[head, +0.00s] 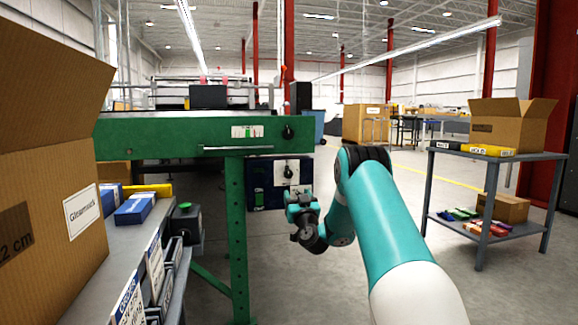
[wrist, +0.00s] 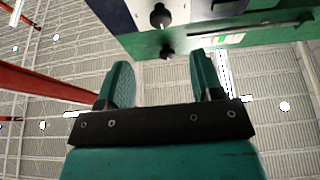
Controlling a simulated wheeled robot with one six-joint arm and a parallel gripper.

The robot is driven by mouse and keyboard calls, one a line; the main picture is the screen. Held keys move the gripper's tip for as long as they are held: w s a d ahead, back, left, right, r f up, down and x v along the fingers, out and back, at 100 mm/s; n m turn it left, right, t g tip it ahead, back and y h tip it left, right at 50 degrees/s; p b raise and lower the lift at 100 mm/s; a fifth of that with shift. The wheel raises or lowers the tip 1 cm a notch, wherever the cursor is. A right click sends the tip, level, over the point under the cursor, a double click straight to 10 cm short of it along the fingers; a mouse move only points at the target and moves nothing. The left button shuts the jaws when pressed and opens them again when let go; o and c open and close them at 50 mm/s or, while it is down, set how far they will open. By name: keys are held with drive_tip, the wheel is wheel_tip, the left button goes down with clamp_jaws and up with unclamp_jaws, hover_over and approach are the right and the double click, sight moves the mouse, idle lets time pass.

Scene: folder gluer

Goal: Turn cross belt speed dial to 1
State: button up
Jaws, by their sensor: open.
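A green machine frame (head: 180,135) carries a round black dial (head: 288,132) at its right end. Below it, a pale panel (head: 302,166) holds a second black dial (head: 288,171). I cannot read which is the cross belt speed dial, nor their settings. My gripper (head: 300,200) is open and empty, just below and in front of the pale panel. In the wrist view, my gripper (wrist: 163,80) points past the machine, with the frame's dial (wrist: 167,52) between and beyond the fingertips. The panel's dial (wrist: 160,17) is further up. Both dials are apart from the fingers.
A bench with a large cardboard box (head: 55,160) and blue boxes (head: 135,208) stands at the left. A grey shelf table (head: 495,155) with an open carton (head: 505,125) stands at the right. The floor between is mostly clear.

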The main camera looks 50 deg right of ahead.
sight(289, 176)
drive_tip(key=p+x, duration=0.3)
drive_tip(key=x, duration=0.7)
drive_tip(key=shift+w+p, duration=0.25)
drive_tip(key=shift+p, duration=0.1)
drive_tip(key=shift+w+d+r, duration=0.2)
drive_tip(key=shift+w+d, duration=0.05)
drive_tip(key=shift+w, duration=0.05)
drive_tip(key=c, duration=0.9)
